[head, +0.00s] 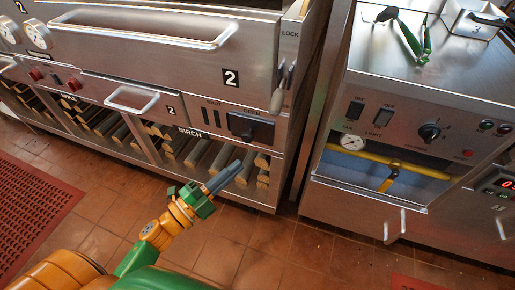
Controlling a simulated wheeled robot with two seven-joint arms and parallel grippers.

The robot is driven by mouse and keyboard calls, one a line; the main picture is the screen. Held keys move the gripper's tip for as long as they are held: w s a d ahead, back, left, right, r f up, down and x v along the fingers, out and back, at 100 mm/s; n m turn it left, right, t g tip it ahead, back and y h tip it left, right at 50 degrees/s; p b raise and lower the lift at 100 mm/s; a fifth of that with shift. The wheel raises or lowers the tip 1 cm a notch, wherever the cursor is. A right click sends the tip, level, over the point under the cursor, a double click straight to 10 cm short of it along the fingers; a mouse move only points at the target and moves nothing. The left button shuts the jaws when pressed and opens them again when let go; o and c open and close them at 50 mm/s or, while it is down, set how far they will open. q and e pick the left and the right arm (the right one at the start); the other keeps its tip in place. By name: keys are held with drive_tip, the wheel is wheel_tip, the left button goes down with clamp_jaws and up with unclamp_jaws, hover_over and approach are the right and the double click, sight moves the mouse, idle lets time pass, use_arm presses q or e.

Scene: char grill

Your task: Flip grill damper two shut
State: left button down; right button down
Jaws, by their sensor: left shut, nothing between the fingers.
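The grill unit marked 2 (170,62) fills the upper left of the head view. On its lower front, right of the small drawer marked 2 (133,107), is a dark damper panel (252,128) with a black lever. Small lettering beside it seems to read shut on the left and open on the right; the lever's exact setting is hard to tell. My left gripper (236,168) is shut and empty, pointing up and right. It appears below the panel, in front of the birch log rack, apart from the damper. My right gripper is out of view.
Split logs (198,153) lie in open racks under the grill. A latch handle (283,88) stands out near the lock label. At right, a steel counter (425,70) holds green-handled tongs (412,38) above a control panel.

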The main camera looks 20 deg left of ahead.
use_arm(q)
drive_tip(key=w, duration=0.9)
drive_tip(key=shift+w+d+f+b, duration=0.2)
drive_tip(key=shift+d+b, duration=0.1)
drive_tip(key=shift+d, duration=0.15)
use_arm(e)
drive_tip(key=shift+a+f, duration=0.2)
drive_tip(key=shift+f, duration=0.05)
use_arm(q)
drive_tip(key=shift+a, duration=0.1)
